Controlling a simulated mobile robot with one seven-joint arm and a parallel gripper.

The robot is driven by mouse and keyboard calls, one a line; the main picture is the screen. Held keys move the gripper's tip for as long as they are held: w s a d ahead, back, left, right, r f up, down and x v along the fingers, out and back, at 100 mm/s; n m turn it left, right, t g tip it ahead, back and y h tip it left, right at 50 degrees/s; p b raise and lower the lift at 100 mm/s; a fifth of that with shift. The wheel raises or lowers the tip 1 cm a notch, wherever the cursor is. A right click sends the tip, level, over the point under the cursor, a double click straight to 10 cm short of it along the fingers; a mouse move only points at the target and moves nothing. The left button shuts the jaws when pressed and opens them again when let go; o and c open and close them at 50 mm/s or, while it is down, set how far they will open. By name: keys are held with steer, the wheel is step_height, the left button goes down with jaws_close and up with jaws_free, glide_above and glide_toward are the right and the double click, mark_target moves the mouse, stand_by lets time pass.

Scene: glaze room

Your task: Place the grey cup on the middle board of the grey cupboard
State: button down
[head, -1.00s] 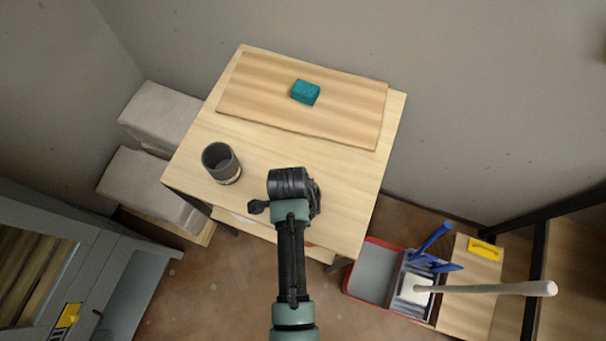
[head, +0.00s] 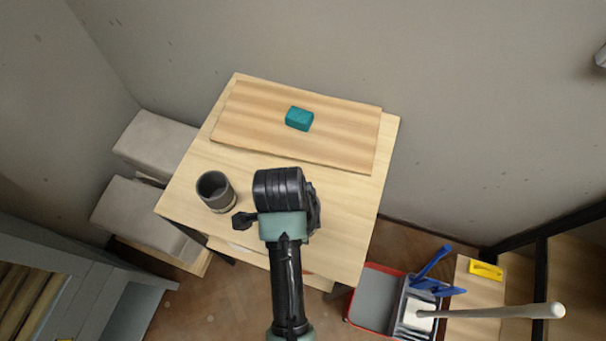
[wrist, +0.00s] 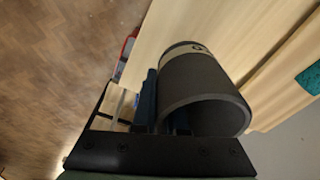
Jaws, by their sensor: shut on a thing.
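The grey cup (head: 217,193) is dark with a pale band near its base. It stands upright on the wooden table (head: 345,215), near the left edge. My gripper (head: 238,218) is at the cup's near right side, partly hidden by my wrist. In the wrist view, the cup (wrist: 200,85) is large and my gripper (wrist: 166,105) is shut on its wall, one finger outside and one at the open mouth. A grey unit (head: 95,285), probably the grey cupboard, is cut off at lower left; its middle board cannot be made out.
A wooden board (head: 345,140) with a teal block (head: 299,118) lies at the table's back. Pale blocks (head: 150,215) are stacked left. A red-rimmed tray (head: 372,295) and a long pale handle (head: 500,311) are at lower right. Brown floor lies between.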

steer(key=shift+r, duration=0.25)
steer(key=shift+w, duration=0.1)
steer(key=n, duration=0.2)
steer(key=w+n+b, duration=0.1)
steer(key=n, duration=0.1)
steer(key=shift+d+f, duration=0.1)
steer(key=shift+f, duration=0.3)
steer(key=n, duration=0.3)
steer(key=w+n+b, duration=0.1)
steer(key=n, duration=0.1)
steer(key=shift+w+d+f+t+y, duration=0.1)
steer(key=shift+f+t+y, duration=0.2)
steer(key=shift+f+y, duration=0.1)
steer(key=n, duration=0.3)
steer(key=w+n+b, duration=0.1)
steer(key=n, duration=0.1)
steer(key=shift+d+f, duration=0.1)
steer(key=shift+f, duration=0.2)
steer(key=n, duration=0.3)
steer(key=shift+w+f+t+y, duration=0.1)
steer(key=shift+w+t+y, duration=0.2)
steer(key=shift+w, duration=0.05)
